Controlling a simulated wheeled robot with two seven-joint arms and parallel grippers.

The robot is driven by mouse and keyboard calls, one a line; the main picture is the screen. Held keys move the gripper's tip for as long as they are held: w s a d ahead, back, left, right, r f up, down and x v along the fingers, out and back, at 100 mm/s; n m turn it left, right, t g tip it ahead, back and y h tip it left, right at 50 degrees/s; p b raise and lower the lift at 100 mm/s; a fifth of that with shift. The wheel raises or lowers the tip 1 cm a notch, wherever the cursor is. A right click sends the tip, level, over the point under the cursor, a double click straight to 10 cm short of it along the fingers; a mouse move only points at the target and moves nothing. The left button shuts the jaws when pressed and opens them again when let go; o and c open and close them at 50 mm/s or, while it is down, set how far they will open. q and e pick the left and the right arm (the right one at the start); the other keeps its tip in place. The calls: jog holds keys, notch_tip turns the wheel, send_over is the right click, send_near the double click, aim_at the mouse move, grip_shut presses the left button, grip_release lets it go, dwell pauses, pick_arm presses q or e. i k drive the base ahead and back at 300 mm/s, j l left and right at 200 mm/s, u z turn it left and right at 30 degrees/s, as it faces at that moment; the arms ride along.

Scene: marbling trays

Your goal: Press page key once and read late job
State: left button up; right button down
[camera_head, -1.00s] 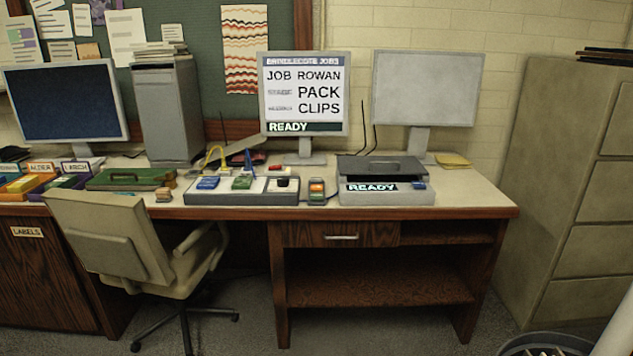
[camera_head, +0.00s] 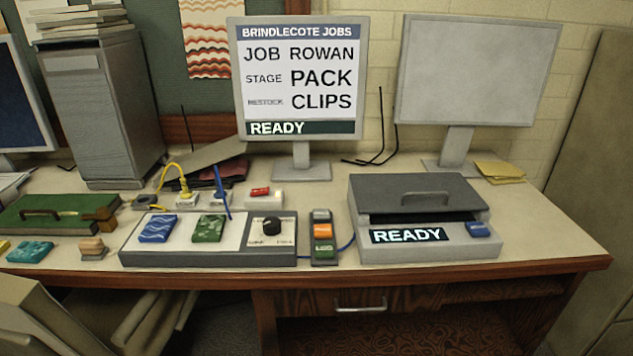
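The lit monitor (camera_head: 300,80) reads "BRINDLECOTE JOBS", "JOB ROWAN", "STAGE PACK", a small blurred label that looks like "RESTOCK" beside "CLIPS", and "READY" at the bottom. A small upright key box (camera_head: 323,254) with grey, orange and green parts stands on the desk below it. To its right, a grey machine (camera_head: 375,250) with a handled lid shows "READY" and has a blue button (camera_head: 478,229). No key is legibly marked as the page key. Neither of my grippers is in view.
A control panel (camera_head: 180,258) with blue and green marbled pads and a black knob (camera_head: 271,226) sits left of the key box. A red switch (camera_head: 260,191) and a green case (camera_head: 70,212) are nearby. A blank monitor (camera_head: 475,70) stands right. A chair (camera_head: 40,320) is at front left.

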aim_at(319, 215)
jog(key=i+j, duration=0.1)
jog(key=i, duration=0.8)
